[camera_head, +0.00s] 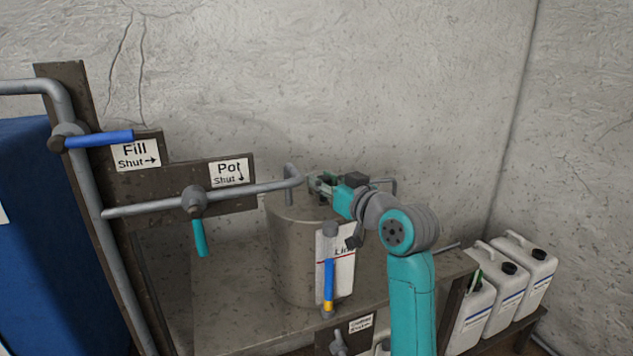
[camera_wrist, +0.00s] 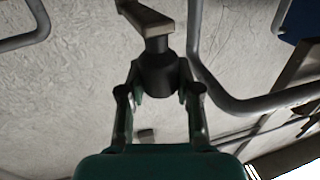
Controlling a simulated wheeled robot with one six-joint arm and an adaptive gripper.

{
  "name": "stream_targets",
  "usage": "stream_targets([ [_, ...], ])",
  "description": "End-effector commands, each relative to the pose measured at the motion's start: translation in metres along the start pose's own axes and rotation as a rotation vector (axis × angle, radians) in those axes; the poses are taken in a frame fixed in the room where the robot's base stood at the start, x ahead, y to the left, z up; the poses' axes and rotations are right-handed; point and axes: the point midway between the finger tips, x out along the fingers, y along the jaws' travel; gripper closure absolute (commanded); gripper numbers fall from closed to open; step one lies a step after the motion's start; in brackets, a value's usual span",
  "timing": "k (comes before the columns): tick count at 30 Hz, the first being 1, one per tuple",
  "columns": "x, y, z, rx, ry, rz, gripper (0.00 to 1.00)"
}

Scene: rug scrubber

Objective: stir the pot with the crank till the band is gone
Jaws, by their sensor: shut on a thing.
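The grey pot (camera_head: 290,255) stands on the bench, with a sight tube (camera_head: 328,275) on its front. The tube shows blue with a short yellow band (camera_head: 328,307) near its bottom. A white card with a red line, its lettering partly covered, is behind the tube. My gripper (camera_head: 318,184) is over the pot's top, reaching in from the right. In the wrist view my gripper (camera_wrist: 158,82) is shut on the dark knob of the crank (camera_wrist: 148,22). The crank arm runs away from the knob. The crank's shaft is hidden in the head view.
A pipe (camera_head: 255,189) bends over the pot's left side. The Fill valve's blue lever (camera_head: 105,138) points right; the Pot valve's teal lever (camera_head: 200,238) points down, each along its sign's Shut arrow. White jugs (camera_head: 505,280) stand at the right. A bent rail stands behind the gripper.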

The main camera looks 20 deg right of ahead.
Motion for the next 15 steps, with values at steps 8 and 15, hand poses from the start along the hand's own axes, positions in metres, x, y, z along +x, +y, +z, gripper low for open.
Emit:
stream_targets([
  [8,-0.005,0.021,-0.001,0.000,-0.001,-0.004,1.00],
  [15,-0.006,0.036,-0.001,0.001,-0.007,-0.165,1.00],
])
